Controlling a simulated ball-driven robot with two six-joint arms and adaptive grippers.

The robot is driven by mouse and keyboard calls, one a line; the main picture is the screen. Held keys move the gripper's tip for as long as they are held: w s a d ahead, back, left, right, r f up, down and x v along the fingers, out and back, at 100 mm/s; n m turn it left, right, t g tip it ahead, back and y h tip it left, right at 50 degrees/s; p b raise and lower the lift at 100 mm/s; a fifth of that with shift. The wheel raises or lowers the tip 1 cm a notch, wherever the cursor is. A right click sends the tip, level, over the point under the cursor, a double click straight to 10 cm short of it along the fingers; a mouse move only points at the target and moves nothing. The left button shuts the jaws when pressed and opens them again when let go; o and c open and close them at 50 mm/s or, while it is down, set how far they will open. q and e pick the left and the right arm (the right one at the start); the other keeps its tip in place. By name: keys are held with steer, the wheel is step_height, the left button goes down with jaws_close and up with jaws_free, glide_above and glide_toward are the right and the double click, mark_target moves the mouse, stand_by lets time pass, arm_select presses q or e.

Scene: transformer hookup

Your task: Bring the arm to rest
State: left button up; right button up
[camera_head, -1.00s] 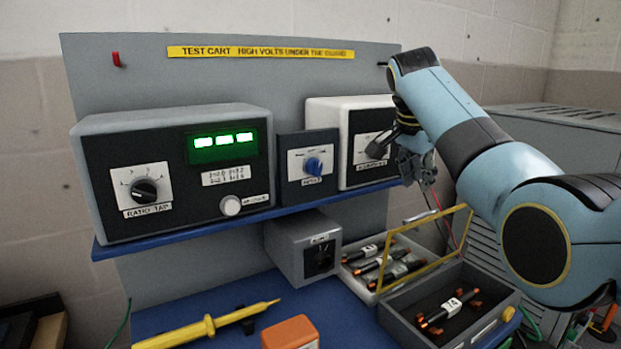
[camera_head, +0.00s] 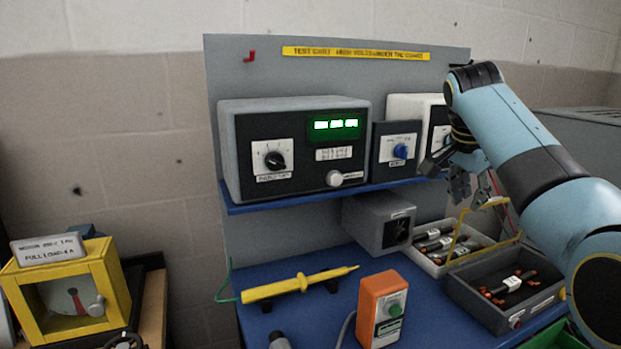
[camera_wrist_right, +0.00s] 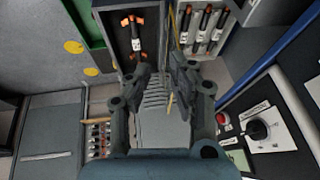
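My right arm comes in from the right in the head view. My right gripper (camera_head: 458,186) hangs in front of the white-cased unit (camera_head: 402,106), partly hiding its dark face. In the right wrist view the two fingers (camera_wrist_right: 162,78) stand apart, with nothing visibly held between them. Below the gripper in the head view are the grey tray (camera_head: 462,290) with a dark fuse-like part (camera_head: 511,284) and the pale tray (camera_head: 440,268) with several similar parts. A yellow guard frame (camera_head: 457,240) stands raised by them. My left gripper does not show.
The test cart's blue shelf (camera_head: 290,200) carries a grey unit (camera_head: 290,108) with a lit green display. A yellow probe (camera_head: 300,284) and an orange box (camera_head: 381,305) with a green button lie on the blue lower deck. A yellow meter box (camera_head: 108,275) stands at left.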

steer(key=s+f+n+y, duration=0.1)
steer(key=s+f+n, duration=0.5)
steer(key=s+f, duration=1.05)
steer(key=s+a+r+n+y, duration=0.2)
steer(key=s+n, duration=0.6)
steer(key=s, duration=1.7)
step_height(320, 180, down, 31)
steer(key=s+d+g+b, duration=0.1)
steer(key=d+b, duration=0.1)
steer(key=b, duration=0.5)
arm_select(q)
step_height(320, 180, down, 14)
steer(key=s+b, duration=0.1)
steer(key=b, duration=0.6)
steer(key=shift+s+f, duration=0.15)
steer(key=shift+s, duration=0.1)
arm_select(e)
steer(key=s+f, duration=0.9)
steer(key=f, duration=0.3)
steer(key=s+d+f+g, duration=0.1)
steer(key=s+f, duration=0.9)
steer(key=f, duration=0.2)
steer(key=shift+s+d+f+g, duration=0.15)
steer(key=shift+s+f+g, duration=0.15)
steer(key=shift+f, duration=0.05)
